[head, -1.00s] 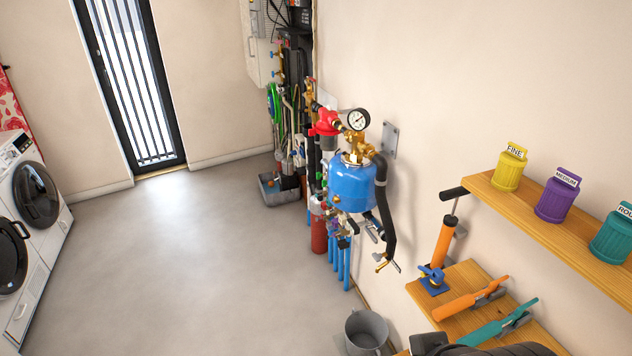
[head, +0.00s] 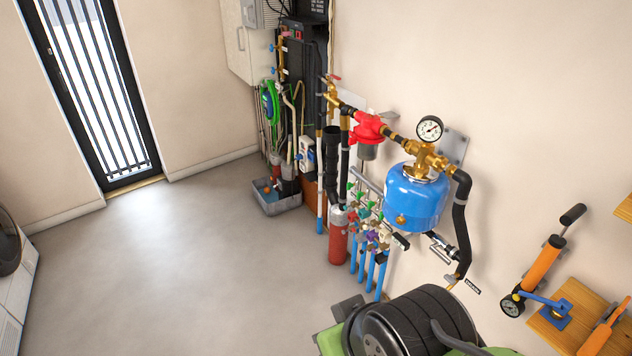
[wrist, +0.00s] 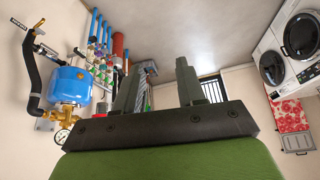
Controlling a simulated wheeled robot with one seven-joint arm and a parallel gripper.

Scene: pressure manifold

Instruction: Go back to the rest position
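My gripper (wrist: 165,80) shows in the wrist view with its two dark fingers apart. I see nothing held between them. In the head view, my black and green arm is low in the picture, in front of the pressure manifold. The blue pressure vessel (head: 415,198) hangs on the wall at right of centre, with a round gauge (head: 429,129) above it and a red fitting (head: 368,127) to its left. In the wrist view, the blue vessel (wrist: 69,86) appears upside down at the left, apart from the fingers.
An orange hand pump (head: 543,266) stands by the wooden shelf (head: 549,335) at the right. A red cylinder (head: 338,240) and blue pipes (head: 368,268) are below the manifold. Washing machines (wrist: 290,50) show in the wrist view. The floor (head: 190,260) at left is clear.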

